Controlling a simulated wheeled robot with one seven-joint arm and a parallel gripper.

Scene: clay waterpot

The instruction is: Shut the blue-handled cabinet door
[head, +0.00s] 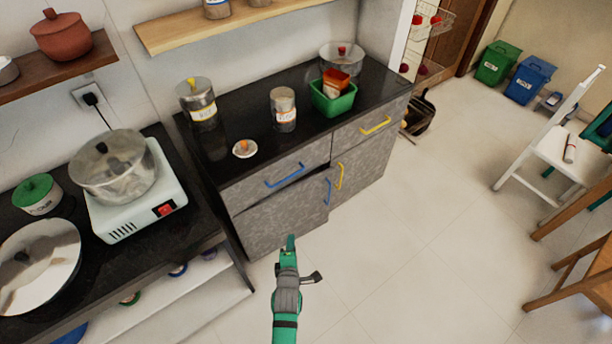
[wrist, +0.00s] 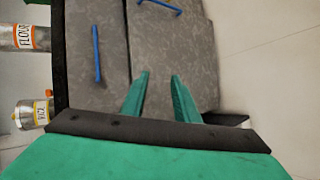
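The grey cabinet door with the blue handle (head: 285,217) is at the lower left of the cabinet. Its upright blue handle (head: 328,191) is near its right edge. A dark wedge under the drawer above suggests the door is slightly ajar. In the wrist view the door (wrist: 172,50) fills the middle, with its handle (wrist: 160,7) at the top edge. My gripper (head: 290,238) is in front of the door's lower part, low over the floor. The wrist view shows its two green fingers (wrist: 160,75) apart with nothing between them. Whether they touch the door is unclear.
A blue-handled drawer (head: 275,187) is above the door, and a yellow-handled door (head: 362,170) is to its right. A counter with a stove (head: 135,195) stands at the left. The floor (head: 420,240) to the right is clear up to wooden chairs (head: 575,265).

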